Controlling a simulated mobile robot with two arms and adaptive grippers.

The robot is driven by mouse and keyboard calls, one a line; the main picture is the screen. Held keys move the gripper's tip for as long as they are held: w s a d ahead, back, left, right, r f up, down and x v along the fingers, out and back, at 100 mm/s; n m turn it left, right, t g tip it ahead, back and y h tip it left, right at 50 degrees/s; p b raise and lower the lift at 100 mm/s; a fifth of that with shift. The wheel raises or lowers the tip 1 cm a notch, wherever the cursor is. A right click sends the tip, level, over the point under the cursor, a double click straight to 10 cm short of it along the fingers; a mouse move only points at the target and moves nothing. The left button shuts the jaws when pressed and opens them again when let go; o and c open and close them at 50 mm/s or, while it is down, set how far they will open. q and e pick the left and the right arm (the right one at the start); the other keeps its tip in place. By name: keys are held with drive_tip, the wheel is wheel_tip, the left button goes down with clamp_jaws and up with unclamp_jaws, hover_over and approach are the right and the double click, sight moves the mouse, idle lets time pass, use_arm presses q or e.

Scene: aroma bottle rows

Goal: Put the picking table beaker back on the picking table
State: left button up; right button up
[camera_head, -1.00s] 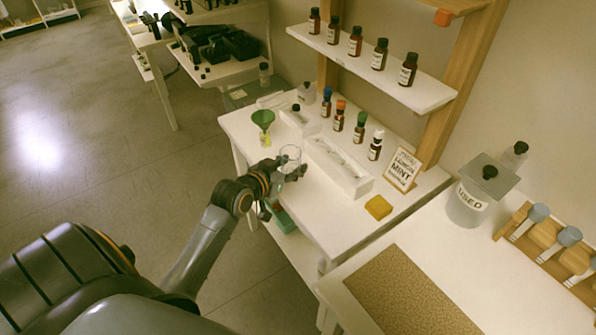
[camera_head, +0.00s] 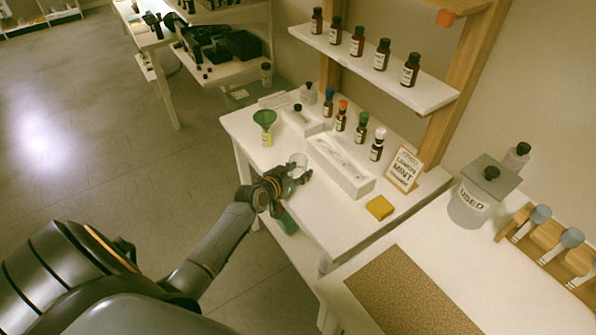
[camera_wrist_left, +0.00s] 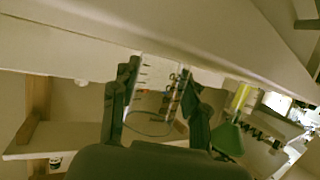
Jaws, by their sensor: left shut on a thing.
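A clear glass beaker (camera_head: 298,162) is between the fingers of my left gripper (camera_head: 292,180), over the near left part of the white table (camera_head: 330,222). In the left wrist view the gripper (camera_wrist_left: 158,105) has one finger on each side of the beaker (camera_wrist_left: 152,95), which has dark graduation marks and looks empty. The wrist picture is upside down, with the pale table (camera_wrist_left: 210,35) at the top, close to the beaker's base. I cannot tell whether the base touches the table. My right gripper is out of view.
A green funnel (camera_head: 265,119) stands behind the beaker. The tabletop between tray and front edge is clear.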

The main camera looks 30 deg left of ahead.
use_arm(q)
drive_tip(key=shift+f, duration=0.2)
drive_tip(key=o, duration=1.2)
drive_tip(key=shift+c, duration=0.2)
drive_tip(key=shift+r, duration=0.1)
drive_tip(key=shift+r, duration=0.15)
drive_tip(key=v, duration=1.2)
drive_tip(key=shift+s+d, duration=0.1)
